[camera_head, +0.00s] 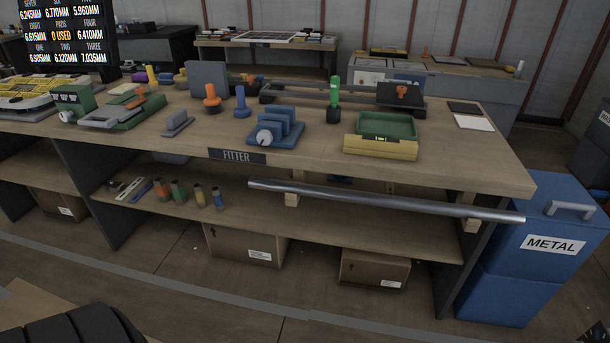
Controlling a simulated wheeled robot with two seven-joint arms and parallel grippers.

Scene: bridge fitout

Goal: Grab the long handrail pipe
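The long handrail pipe (385,200) is a grey metal tube. It lies level along the front of the workbench (470,172), below the bench top's front edge and above the lower shelf. Small wooden supports (291,199) show under it near its left end and near its right end. Its right end reaches in front of the blue metal bin (525,262). Nothing is holding the pipe apart from these supports. Neither of my grippers can be made out in the head view.
The bench top carries a blue vise (276,128), a yellow and green tray (382,143) and several tools. Small coloured cylinders (178,191) stand on the lower shelf. Cardboard boxes (374,267) sit beneath. The floor (230,308) before the bench is mostly clear. A dark ribbed object (80,326) shows at bottom left.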

